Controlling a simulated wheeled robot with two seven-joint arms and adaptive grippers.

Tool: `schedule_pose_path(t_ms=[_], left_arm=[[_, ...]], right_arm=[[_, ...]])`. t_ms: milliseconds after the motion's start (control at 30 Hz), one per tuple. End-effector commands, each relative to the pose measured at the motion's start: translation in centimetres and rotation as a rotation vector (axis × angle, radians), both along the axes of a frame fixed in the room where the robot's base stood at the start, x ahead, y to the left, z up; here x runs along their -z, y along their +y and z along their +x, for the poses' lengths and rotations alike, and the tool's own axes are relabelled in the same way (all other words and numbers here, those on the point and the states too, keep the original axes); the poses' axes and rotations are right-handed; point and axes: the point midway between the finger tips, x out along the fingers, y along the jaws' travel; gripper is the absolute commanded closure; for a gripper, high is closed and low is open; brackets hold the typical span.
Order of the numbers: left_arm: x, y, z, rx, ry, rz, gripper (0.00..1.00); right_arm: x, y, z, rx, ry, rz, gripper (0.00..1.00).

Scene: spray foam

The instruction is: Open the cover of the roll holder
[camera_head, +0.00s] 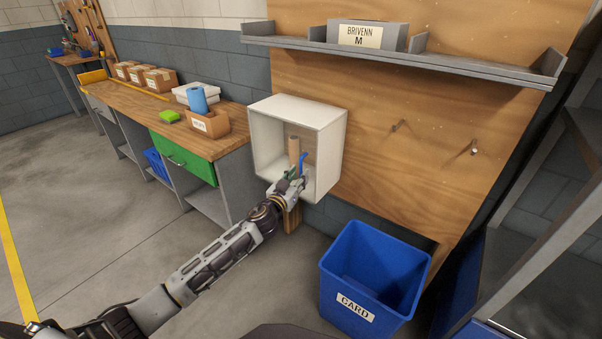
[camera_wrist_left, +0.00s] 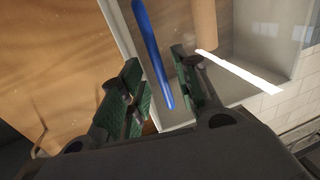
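The roll holder (camera_head: 262,122) is a pale, box-shaped case on the wooden panel. A brown roll (camera_head: 294,150) stands upright inside, and it also shows at the top of the left wrist view (camera_wrist_left: 204,22). The front looks see-through, so the cover's edges are hard to make out. A blue bar handle (camera_head: 304,162) is at the front right. My left gripper (camera_head: 291,180) is at the lower front of the holder, by the handle. In the left wrist view its green-padded fingers are apart, with the handle's lower end (camera_wrist_left: 165,90) between them in the picture and gaps on both sides. My right gripper is out of view.
A blue CARD bin (camera_head: 372,275) stands on the floor at the lower right. A grey shelf (camera_head: 400,60) with a box hangs above. The workbench (camera_head: 150,100) with boxes is at the left. Two pegs stick out of the panel right of the holder.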

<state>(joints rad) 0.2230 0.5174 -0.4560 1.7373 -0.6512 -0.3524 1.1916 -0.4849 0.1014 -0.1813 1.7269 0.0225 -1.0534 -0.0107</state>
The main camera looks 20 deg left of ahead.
Motion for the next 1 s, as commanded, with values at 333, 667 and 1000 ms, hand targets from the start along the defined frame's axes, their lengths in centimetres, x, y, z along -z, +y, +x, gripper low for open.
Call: schedule_pose_path(t_ms=[333, 667, 1000], left_arm=[[0.0, -0.3, 2.2, 0.0, -0.001, 0.001, 0.68], [0.0, -0.4, 2.8, 0.0, 0.0, -0.001, 0.68], [0.0, -0.4, 2.8, 0.0, 0.0, -0.001, 0.87]], right_arm=[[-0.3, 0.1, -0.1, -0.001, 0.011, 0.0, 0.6], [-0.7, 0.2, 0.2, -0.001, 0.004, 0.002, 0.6], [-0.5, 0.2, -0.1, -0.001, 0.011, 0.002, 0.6]])
